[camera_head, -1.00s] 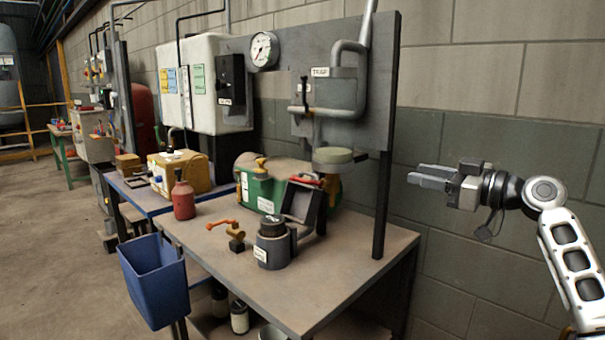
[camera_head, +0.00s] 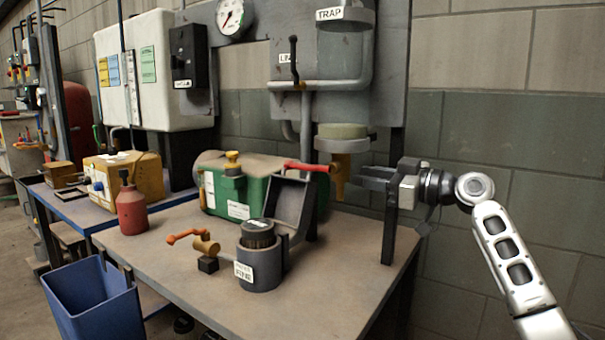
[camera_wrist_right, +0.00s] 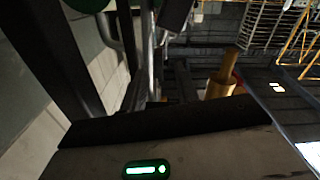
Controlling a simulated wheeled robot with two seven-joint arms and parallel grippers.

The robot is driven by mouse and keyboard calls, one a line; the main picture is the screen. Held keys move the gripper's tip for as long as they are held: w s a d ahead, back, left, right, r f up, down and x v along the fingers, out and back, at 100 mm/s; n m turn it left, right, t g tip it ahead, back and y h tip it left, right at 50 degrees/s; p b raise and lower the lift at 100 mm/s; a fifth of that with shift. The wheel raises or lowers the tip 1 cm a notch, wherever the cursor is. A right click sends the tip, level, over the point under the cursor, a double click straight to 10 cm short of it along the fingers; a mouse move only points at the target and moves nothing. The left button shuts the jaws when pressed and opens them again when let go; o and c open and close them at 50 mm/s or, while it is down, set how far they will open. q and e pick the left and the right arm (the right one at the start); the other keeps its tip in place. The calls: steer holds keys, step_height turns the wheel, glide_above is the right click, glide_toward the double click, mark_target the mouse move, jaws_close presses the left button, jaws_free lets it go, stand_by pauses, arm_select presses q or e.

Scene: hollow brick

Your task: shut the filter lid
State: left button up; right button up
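The filter (camera_head: 260,265) is a squat grey pot with a white label, standing on the bench in the head view. Its dark ribbed insert (camera_head: 257,232) shows at the open top. The lid (camera_head: 289,203), a dark square frame, stands raised behind and right of the pot, tilted back on the hinge side. My right gripper (camera_head: 374,178) is in the air right of the lid, apart from it, fingers pointing left. The finger gap is not clear. The right wrist view does not clearly show the filter or lid. My left gripper is not in view.
A green pump body (camera_head: 237,195) with a red lever (camera_head: 308,167) stands behind the lid. An orange-handled valve (camera_head: 204,246) is left of the pot. A dark post (camera_head: 389,232) rises by my right gripper. The bench front right (camera_head: 335,285) is clear.

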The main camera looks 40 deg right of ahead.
mark_target(291, 194)
steer(key=p+x, duration=0.3)
steer(key=x, duration=1)
steer(key=shift+w+a+r, duration=0.1)
steer(key=shift+w, duration=0.3)
steer(key=shift+w+a, duration=0.2)
steer(key=shift+w, duration=0.3)
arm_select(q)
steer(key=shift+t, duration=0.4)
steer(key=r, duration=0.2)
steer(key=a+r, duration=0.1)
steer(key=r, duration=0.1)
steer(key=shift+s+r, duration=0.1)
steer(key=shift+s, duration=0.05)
arm_select(e)
jaws_close()
